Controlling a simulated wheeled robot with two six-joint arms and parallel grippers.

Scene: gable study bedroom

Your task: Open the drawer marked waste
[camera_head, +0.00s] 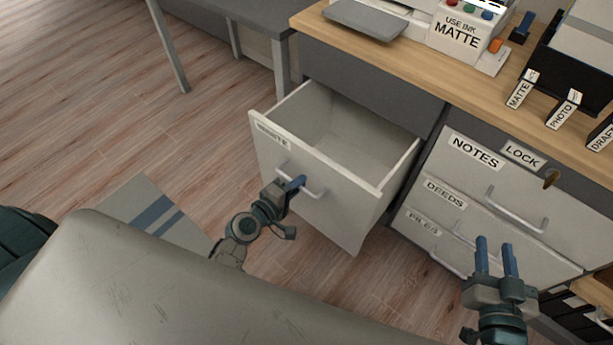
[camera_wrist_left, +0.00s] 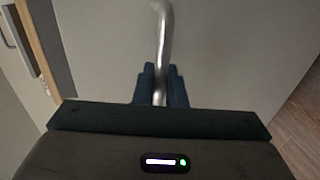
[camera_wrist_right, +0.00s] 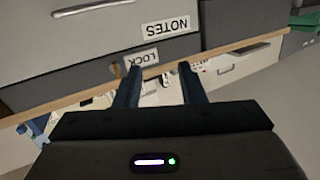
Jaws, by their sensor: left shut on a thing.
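The pale drawer (camera_head: 345,215) under the desk is pulled well out, and its empty-looking inside shows. A small label (camera_head: 271,135) at its front's upper left seems to read waste, though it is blurred. My left gripper (camera_head: 297,184) is shut on this drawer's metal bar handle (camera_head: 315,192). In the left wrist view the handle (camera_wrist_left: 166,30) runs between the closed fingers (camera_wrist_left: 160,85). My right gripper (camera_head: 495,258) is open and empty, in front of the drawers at the right.
Closed drawers marked NOTES (camera_head: 470,165), DEEDS (camera_head: 440,200) and another blurred label stand at the right, with a brass key-like piece (camera_head: 551,178) near LOCK. The wooden desktop (camera_head: 405,55) carries a printer-like device and a black tray. Wooden floor (camera_head: 90,100) is free at the left.

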